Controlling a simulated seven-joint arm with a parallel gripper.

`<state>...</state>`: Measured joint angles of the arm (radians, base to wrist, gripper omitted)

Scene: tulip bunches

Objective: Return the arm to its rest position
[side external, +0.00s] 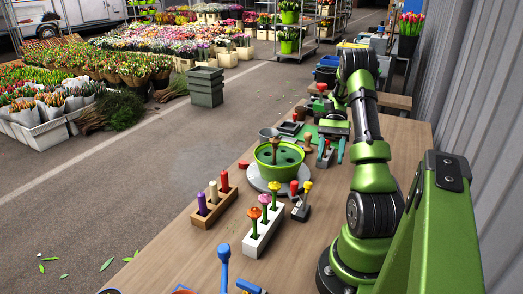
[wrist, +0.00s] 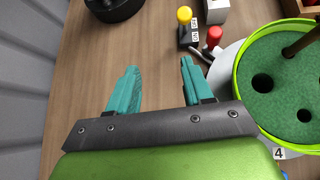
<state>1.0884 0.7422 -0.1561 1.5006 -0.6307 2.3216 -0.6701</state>
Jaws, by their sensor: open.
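My gripper (side external: 332,152) hangs over the table just right of the green pot. In the wrist view my gripper (wrist: 158,80) has two teal fingers spread wide with nothing between them, above bare wood. The arm is bent, with its elbow high and its forearm coming down behind the pot. The bright green pot (side external: 278,168) stands on a pale round base and holds dark green foam with holes. A brown stem-like piece stands upright in it. The pot (wrist: 262,95) is right of the fingers in the wrist view, partly cut off.
A white block (side external: 263,234) holds orange, pink and yellow flowers. A wooden block (side external: 213,208) holds purple, beige and red pegs. Red (wrist: 213,36) and yellow (wrist: 184,15) knobs stand near the fingers. A ribbed wall (wrist: 40,60) runs along the table's edge.

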